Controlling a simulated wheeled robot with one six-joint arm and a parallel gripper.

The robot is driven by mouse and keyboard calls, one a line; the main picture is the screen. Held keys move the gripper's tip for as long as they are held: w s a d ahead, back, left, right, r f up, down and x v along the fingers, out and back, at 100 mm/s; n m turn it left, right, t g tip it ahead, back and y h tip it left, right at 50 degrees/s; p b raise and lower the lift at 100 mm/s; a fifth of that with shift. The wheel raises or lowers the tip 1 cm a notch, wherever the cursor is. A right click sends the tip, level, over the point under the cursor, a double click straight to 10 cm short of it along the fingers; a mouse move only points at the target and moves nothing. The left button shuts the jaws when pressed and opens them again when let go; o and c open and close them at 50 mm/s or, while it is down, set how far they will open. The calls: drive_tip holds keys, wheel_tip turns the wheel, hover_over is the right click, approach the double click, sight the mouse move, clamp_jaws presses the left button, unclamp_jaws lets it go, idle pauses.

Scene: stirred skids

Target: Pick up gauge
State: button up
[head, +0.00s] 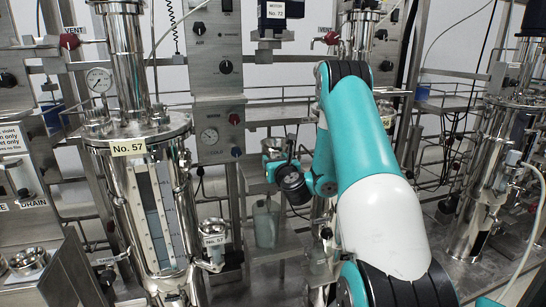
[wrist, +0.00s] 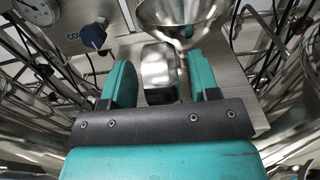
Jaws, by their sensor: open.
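In the wrist view my gripper (wrist: 163,70) is open, with one teal finger on each side of a shiny round-edged metal body (wrist: 158,74). This body may be a gauge seen from its side; its face does not show, and I cannot tell whether a finger touches it. A white-faced dial gauge (wrist: 40,10) is at the upper left, apart from the fingers. In the head view my gripper (head: 271,158) is small and partly hidden by my wrist. One dial gauge (head: 210,136) is on the grey panel, another (head: 99,80) at the left vessel.
A metal funnel (wrist: 180,18) is just beyond the fingers in the wrist view, close to the right one. A blue knob (wrist: 94,36) is at the upper left. In the head view a tall steel vessel (head: 128,160) stands left, and a hanging clear container (head: 266,222) is below my gripper.

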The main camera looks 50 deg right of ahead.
drive_tip(key=shift+s+d, duration=0.15)
drive_tip(key=shift+c, duration=1.1)
clamp_jaws()
drive_tip(key=shift+r, duration=0.1)
wheel_tip(320, 180, up, 20)
drive_tip(key=p, duration=1.7)
drive_tip(key=shift+p, duration=0.35)
